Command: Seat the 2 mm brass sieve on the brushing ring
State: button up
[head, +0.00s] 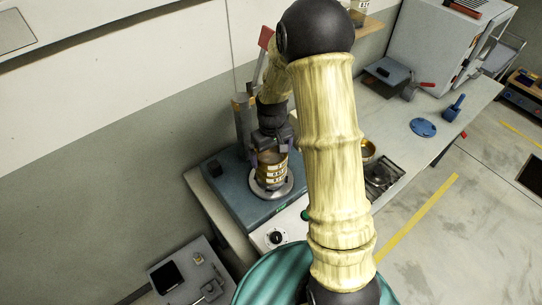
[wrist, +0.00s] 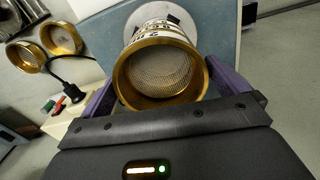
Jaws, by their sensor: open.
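A stack of brass sieves (head: 271,172) with white label bands stands on the round plate of a blue-grey machine. The stack also shows in the wrist view, where the open top sieve (wrist: 160,78) displays its mesh and gold rim. My gripper (head: 272,150) is at the top of the stack, pointing down. Its purple fingers (wrist: 162,85) are open, one on either side of the top sieve; contact is unclear. A flat blue disc (head: 423,127) lies on the bench at right, possibly the brushing ring.
The machine (head: 232,188) has an upright post close behind the stack. A dark square device (head: 381,172), a blue brush-like tool (head: 454,107) and a grey oven (head: 432,45) stand along the bench.

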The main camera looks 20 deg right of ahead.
aim_at(271, 157)
jog(key=c, duration=0.7)
jog(key=shift+c, duration=0.2)
notch_tip(271, 157, up, 10)
jog(key=b, duration=0.3)
jog(key=shift+w, duration=0.1)
dwell(0.5)
